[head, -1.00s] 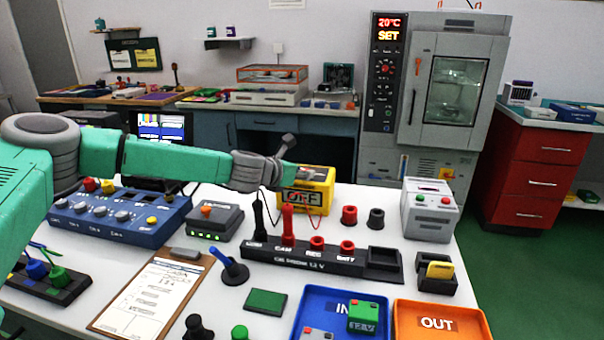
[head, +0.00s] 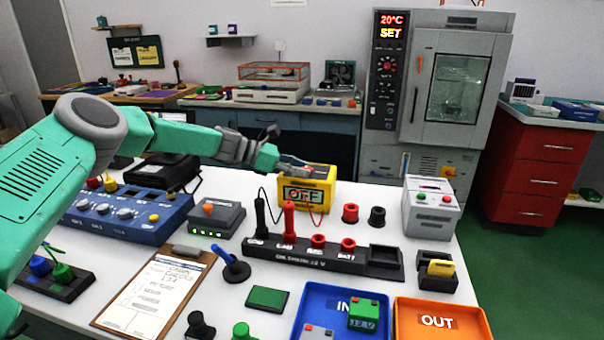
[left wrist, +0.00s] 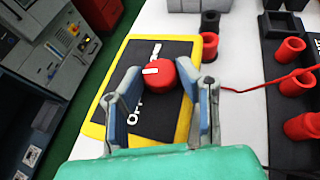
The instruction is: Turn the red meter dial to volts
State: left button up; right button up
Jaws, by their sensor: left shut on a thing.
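The yellow multimeter (head: 322,182) stands on the white table in the head view, its display reading OFF. In the left wrist view its black face (left wrist: 169,112) fills the middle, with a yellow rim. The round red dial (left wrist: 162,80) sits on that face and bears a short white mark pointing left in that view. White lettering reading OFF lies below left of the dial; other lettering above it is hard to read. My left gripper (left wrist: 160,90) has its fingers on both sides of the dial, shut on it. In the head view this gripper (head: 296,164) reaches the meter's top. My right gripper is not in view.
A black strip (head: 330,260) with red and black sockets stands in front of the meter, with leads running to it. Loose red (head: 350,213) and black (head: 377,217) rings and a white box (head: 432,209) stand to the right. Blue (head: 312,310) and orange trays lie in front.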

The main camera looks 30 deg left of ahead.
pick_arm(q)
jog(key=shift+w+a+f+m+g+h+b, duration=0.15)
jog(key=shift+m+g+h+b, duration=0.35)
jog(key=shift+m+g+b, duration=0.55)
jog(key=shift+b, duration=0.7)
jog(key=shift+a+r+m+h, duration=0.1)
jog(key=shift+r+m+h, duration=0.15)
jog(key=shift+h, duration=0.05)
jog(key=shift+w, duration=0.1)
jog(key=o, duration=1.1)
jog(key=shift+f+g, duration=0.15)
jog(key=shift+g, duration=0.1)
jog(key=shift+a, duration=0.1)
